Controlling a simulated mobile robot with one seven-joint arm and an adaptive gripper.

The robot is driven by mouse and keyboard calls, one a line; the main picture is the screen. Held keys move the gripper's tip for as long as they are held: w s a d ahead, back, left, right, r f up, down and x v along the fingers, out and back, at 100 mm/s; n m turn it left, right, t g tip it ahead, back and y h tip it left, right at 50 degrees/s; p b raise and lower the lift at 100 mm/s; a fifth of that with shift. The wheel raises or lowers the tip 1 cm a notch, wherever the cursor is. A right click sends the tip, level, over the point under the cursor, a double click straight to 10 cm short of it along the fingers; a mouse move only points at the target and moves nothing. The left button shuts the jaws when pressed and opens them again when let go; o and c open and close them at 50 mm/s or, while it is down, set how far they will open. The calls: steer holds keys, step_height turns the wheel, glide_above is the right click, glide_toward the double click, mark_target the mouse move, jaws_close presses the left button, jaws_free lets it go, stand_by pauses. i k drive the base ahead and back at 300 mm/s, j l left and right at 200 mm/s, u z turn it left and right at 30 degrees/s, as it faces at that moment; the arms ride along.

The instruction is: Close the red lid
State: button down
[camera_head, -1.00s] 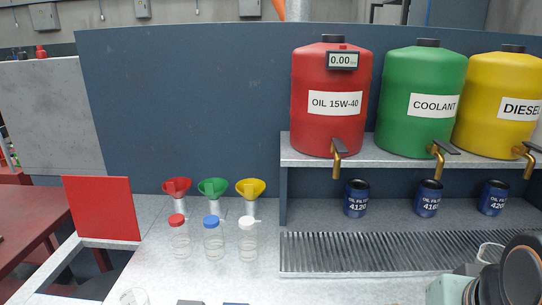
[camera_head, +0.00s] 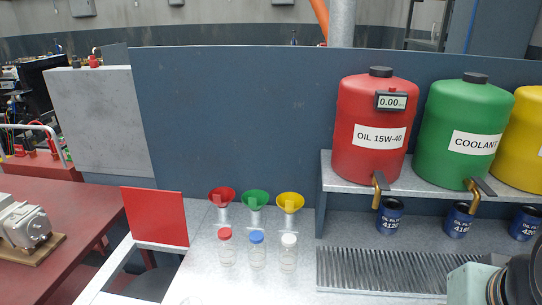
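The red lid (camera_head: 155,217) is a flat red square panel that stands upright on the left side of the workbench. It stands at the far edge of an opening with a pale frame (camera_head: 118,265). Part of my arm (camera_head: 500,285) shows in the bottom right corner, far from the lid. My gripper's fingertips cannot be made out there, and the arm's end is cut off by the frame edge.
Jars with red, blue and white caps (camera_head: 257,250) stand right of the lid, with funnels (camera_head: 255,200) behind them. A shelf (camera_head: 345,180) holds red, green and yellow tanks. A red table (camera_head: 80,220) is at left. A ribbed grate (camera_head: 375,270) lies at right.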

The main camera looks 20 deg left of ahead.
mark_target(157, 216)
steer(key=j+u, duration=0.35)
steer(key=j, duration=2)
